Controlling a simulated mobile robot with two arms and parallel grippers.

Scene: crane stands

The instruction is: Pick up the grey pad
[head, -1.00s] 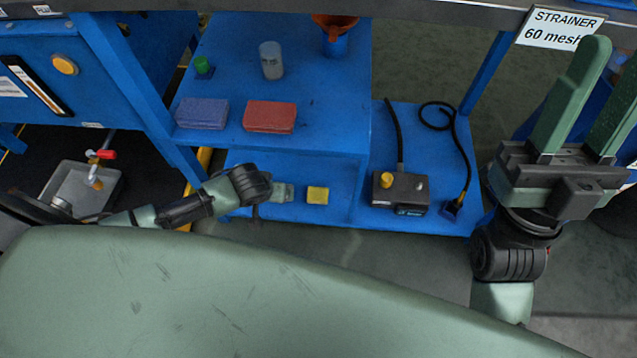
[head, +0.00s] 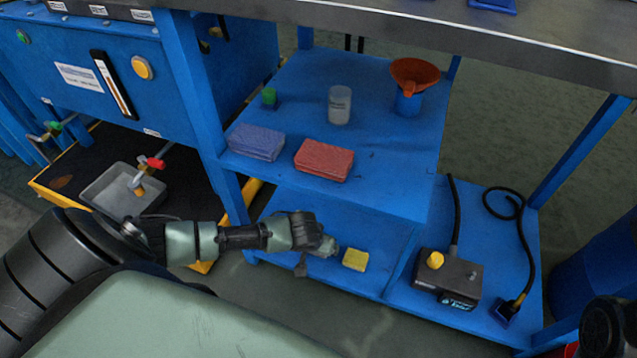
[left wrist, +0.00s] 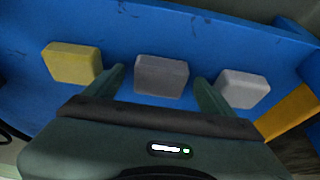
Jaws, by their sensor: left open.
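The grey pad (left wrist: 162,76) lies on the blue lower shelf in the left wrist view, a darker grey block between a yellow one and a pale one. My left gripper (left wrist: 160,82) is open, with its two green fingers either side of the pad in the picture and apart from each other. I cannot tell how far above or short of the pad the fingertips are. In the head view my left arm reaches in from the left, and its end (head: 322,246) covers the place of the grey pad. My right gripper is out of view.
A yellow pad (head: 355,259) and a pale pad (left wrist: 243,88) flank the grey pad. The upper shelf (head: 385,160) overhangs behind, holding blue (head: 256,142) and red (head: 324,160) pads. A black-hosed box (head: 447,278) stands to the right on the lower level.

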